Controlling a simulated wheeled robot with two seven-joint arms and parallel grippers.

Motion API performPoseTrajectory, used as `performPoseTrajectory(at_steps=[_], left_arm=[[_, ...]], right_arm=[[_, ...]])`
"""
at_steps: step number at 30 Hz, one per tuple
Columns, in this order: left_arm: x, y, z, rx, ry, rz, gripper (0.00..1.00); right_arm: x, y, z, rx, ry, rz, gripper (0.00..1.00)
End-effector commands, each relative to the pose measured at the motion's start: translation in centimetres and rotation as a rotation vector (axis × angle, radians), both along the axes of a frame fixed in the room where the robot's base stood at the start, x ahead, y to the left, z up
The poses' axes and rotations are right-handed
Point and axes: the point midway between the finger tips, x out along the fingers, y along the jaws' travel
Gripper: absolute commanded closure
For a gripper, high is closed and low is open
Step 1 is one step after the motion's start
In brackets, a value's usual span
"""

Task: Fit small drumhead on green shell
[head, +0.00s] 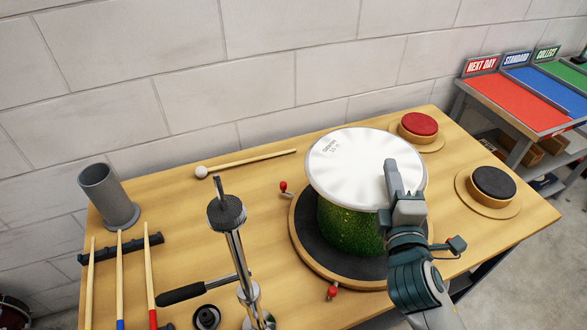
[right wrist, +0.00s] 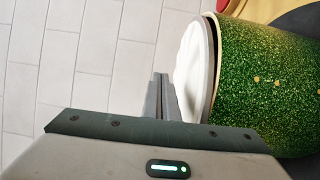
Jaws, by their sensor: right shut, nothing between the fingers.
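The white drumhead (head: 350,175) lies over the top of the glittery green shell (head: 345,230). In the right wrist view, the drumhead (right wrist: 196,68) sits at the open end of the shell (right wrist: 265,85); a dark gap shows between the drumhead's edge and the shell's pale rim along part of the side. The shell stands upright on a round black pad with a wooden rim (head: 299,228). My right gripper (head: 390,166) is shut and empty, with its fingertips (right wrist: 160,80) close to the drumhead; contact cannot be told. My left gripper is out of view.
Red knobs (head: 333,291) stand at the pad's edge. A metal stand (head: 235,245) is at the front left. A mallet (head: 245,162) lies behind; sticks (head: 120,275) rest on a rack beside a grey cup (head: 108,195). Red (head: 418,124) and black (head: 494,182) round pads sit at right.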

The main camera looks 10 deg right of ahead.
Motion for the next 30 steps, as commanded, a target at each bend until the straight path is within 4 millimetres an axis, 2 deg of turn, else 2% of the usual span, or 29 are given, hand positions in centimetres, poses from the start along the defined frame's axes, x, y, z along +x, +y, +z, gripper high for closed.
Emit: performPoseTrajectory(at_steps=[6, 20, 26, 30], left_arm=[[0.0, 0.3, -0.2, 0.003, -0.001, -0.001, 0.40], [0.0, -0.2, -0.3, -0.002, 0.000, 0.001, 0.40], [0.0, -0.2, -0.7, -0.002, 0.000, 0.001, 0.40], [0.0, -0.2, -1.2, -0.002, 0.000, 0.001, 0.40]], right_arm=[[-0.4, -0.1, -1.1, 0.016, 0.021, -0.005, 1.00], [-0.3, 0.0, -1.2, 0.019, 0.022, -0.005, 1.00], [0.3, 0.9, -1.3, 0.020, 0.021, -0.005, 1.00], [1.1, 2.2, -1.3, 0.020, 0.020, -0.004, 1.00]])
